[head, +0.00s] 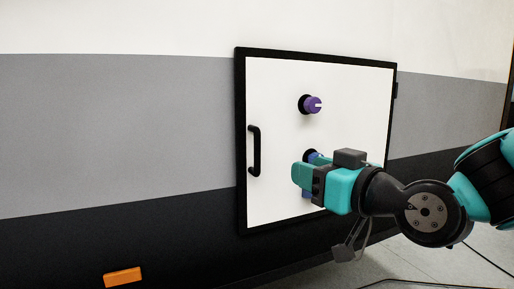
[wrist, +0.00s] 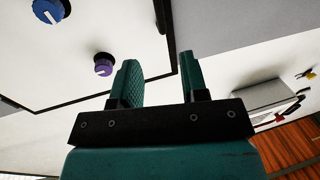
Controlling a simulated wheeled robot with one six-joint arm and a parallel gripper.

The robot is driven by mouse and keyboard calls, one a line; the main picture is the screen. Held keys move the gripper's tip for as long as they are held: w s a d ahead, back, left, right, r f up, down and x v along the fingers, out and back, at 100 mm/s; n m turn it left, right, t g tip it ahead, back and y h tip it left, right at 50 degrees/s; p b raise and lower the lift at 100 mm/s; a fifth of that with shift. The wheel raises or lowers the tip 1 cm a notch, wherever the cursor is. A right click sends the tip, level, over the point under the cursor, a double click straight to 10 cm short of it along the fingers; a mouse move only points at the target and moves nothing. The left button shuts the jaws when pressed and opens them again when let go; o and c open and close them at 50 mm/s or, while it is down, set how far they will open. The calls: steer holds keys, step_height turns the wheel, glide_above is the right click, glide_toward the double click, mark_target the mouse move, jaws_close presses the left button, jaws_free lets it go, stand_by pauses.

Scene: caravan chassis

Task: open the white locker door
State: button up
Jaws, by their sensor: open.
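The white locker door (head: 280,110) is closed in its black frame, set in a striped wall. A black vertical bar handle (head: 254,151) is on its left side. A purple knob (head: 313,104) sits on its upper part, and a blue knob (head: 312,155) below is partly hidden by my gripper (head: 301,176). My gripper is in front of the lower door, right of the handle and apart from it. In the wrist view, the teal fingers (wrist: 157,62) are spread with nothing between them. The purple knob (wrist: 103,68) and blue knob (wrist: 48,9) show to their left.
An orange marker light (head: 122,277) is on the dark lower wall at the left. A black hinge-like piece (head: 396,90) is on the frame's right edge. Grey floor (head: 400,268) with dark cables lies at lower right. The space before the wall at left looks clear.

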mark_target(259, 153)
steer(key=p+x, duration=0.9)
steer(key=x, duration=0.7)
steer(key=shift+w, duration=0.15)
steer(key=shift+d, duration=0.1)
steer(key=shift+c, duration=0.3)
jaws_close()
